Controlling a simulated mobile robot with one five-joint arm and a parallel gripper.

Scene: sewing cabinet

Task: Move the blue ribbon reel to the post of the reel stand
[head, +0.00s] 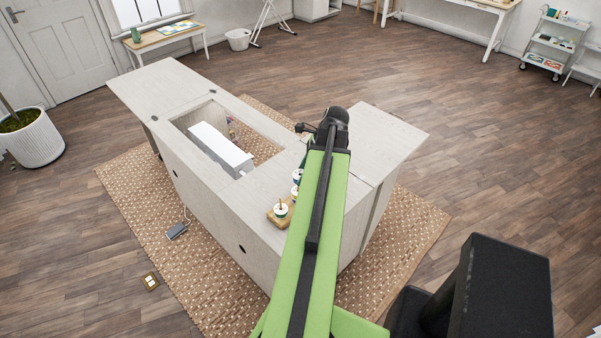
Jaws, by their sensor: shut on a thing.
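My arm reaches over the cabinet top, and the dark end of my gripper (306,128) shows just left of the arm's tip. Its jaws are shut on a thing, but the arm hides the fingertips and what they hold. The reel stand (277,219) is a light wooden board on the cabinet top, partly behind my arm. A white-flanged reel (281,210) stands on its front corner with a post through it. Further white-flanged reels (297,175) show in a row at the arm's left edge. I cannot tell which reel, if any, is the blue one.
The pale cabinet (270,192) has an open well holding a white sewing machine (219,150). A side leaf (385,135) extends to the right of my arm. Clear cabinet top lies left of the stand. A foot pedal (176,231) lies on the woven rug (130,190).

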